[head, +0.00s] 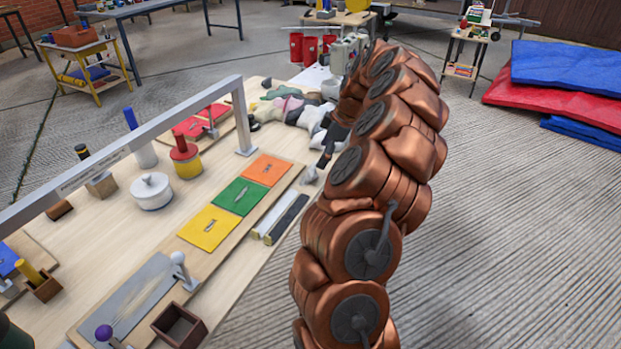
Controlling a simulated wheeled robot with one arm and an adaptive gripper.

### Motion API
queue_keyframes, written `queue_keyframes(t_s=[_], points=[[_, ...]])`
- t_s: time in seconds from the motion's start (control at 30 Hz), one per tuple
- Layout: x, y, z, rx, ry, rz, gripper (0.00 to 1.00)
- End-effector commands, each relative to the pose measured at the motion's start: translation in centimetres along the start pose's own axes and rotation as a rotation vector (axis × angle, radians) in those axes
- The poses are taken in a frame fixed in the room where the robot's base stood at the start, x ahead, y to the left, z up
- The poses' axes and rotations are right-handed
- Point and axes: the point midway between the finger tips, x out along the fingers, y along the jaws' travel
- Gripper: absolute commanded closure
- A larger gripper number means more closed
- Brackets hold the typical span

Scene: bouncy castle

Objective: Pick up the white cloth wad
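A small whitish lump (310,175), which looks like a cloth wad, lies near the table's right edge, just below my gripper's tips. Another white crumpled piece (313,118) lies further back among several crumpled cloths. I cannot tell for sure which one is the white cloth wad. My gripper (323,160) points down at the table's right edge, with its dark fingers close above the nearer lump. My copper-coloured arm covers part of the gripper, and the gap between the fingers is not clear. I cannot tell whether they touch the lump.
The wooden table (105,235) holds yellow, green and orange panels (237,196), a white lidded pot (151,191) and a red-and-yellow cylinder (186,160). A grey metal bar frame (120,150) spans it. Red cans (310,48) stand behind. Open floor lies right, with blue and red mats (560,95) beyond.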

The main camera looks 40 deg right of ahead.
Motion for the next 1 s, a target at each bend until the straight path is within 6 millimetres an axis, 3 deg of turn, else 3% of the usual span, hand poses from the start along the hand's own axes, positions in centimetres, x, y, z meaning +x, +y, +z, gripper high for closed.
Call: queue_keyframes(t_s=[0.47, 0.73, 1.0], points=[[3.7, 0.0, -0.1, -0.002, -0.001, -0.004, 0.01], [7.2, 0.1, -0.3, -0.002, -0.002, -0.004, 0.01], [7.7, 0.1, -0.3, -0.002, -0.001, -0.001, 0.01]])
